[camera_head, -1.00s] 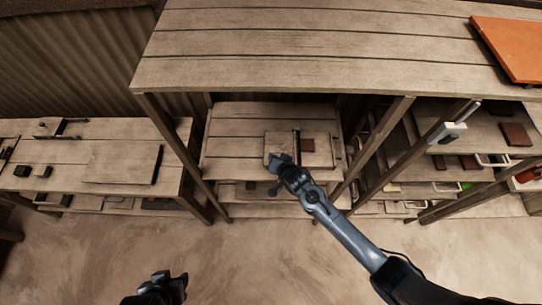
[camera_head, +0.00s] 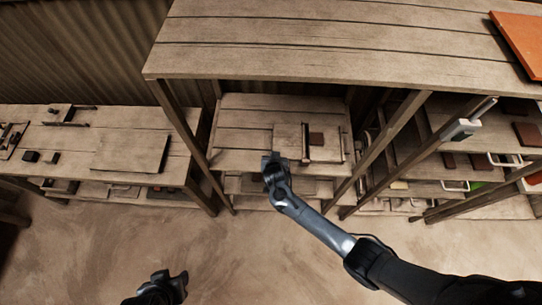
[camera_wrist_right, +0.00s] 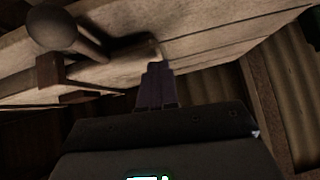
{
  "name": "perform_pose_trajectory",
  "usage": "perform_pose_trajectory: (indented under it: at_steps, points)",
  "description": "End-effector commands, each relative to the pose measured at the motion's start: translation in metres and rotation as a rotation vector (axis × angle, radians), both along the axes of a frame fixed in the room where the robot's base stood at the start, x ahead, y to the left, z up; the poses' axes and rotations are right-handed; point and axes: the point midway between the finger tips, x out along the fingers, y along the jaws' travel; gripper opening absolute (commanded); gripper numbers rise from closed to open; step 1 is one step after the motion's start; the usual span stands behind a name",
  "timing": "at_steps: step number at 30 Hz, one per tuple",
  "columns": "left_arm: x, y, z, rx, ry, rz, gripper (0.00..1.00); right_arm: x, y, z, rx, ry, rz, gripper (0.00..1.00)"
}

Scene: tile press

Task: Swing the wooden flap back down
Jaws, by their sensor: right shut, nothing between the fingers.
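On the middle bench under the overhead shelf lies a wooden press board (camera_head: 288,137). A narrow dark upright piece (camera_head: 306,142) stands across it; this may be the flap seen nearly edge-on, but I cannot be sure. My right gripper (camera_head: 270,158) is shut and empty, at the board's front left corner. In the right wrist view its fingertips (camera_wrist_right: 156,70) are close to a wooden edge; contact is unclear. A round knob (camera_wrist_right: 52,28) shows there at upper left. My left gripper (camera_head: 172,282) hangs low over the floor, away from the bench.
The overhead shelf (camera_head: 330,50) and its posts (camera_head: 182,125) frame the middle bench. A left bench (camera_head: 75,150) holds a flat board and small dark blocks. Shelves with tiles and white handles (camera_head: 455,185) stand at right. The floor in front is clear.

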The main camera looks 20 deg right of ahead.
Motion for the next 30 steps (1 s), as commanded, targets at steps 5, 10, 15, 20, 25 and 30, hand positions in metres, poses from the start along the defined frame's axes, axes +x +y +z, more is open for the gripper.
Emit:
perform_pose_trajectory:
  at_steps: [5, 10, 15, 20, 25, 30]
  points:
    - [0.0, 0.001, -0.004, 0.004, 0.0, -0.002, 0.42, -0.002, -0.004, -0.009, 0.002, 0.001, -0.011, 0.0]
    - [0.0, 0.002, -0.006, 0.009, 0.0, -0.006, 0.42, -0.002, -0.007, -0.012, 0.002, 0.0, -0.017, 0.0]
    - [0.0, 0.003, -0.006, 0.014, 0.0, -0.009, 0.42, -0.003, -0.009, -0.014, 0.002, -0.001, -0.021, 0.0]
    - [0.0, 0.003, -0.006, 0.014, 0.0, -0.009, 0.42, -0.003, -0.01, -0.015, 0.002, 0.001, -0.021, 0.0]
    - [0.0, 0.003, -0.007, 0.012, 0.0, -0.008, 0.42, -0.004, -0.01, -0.016, 0.002, 0.002, -0.02, 0.0]
    - [0.0, 0.001, -0.006, 0.007, 0.0, -0.004, 0.42, -0.004, -0.01, -0.016, 0.001, 0.003, -0.021, 0.0]
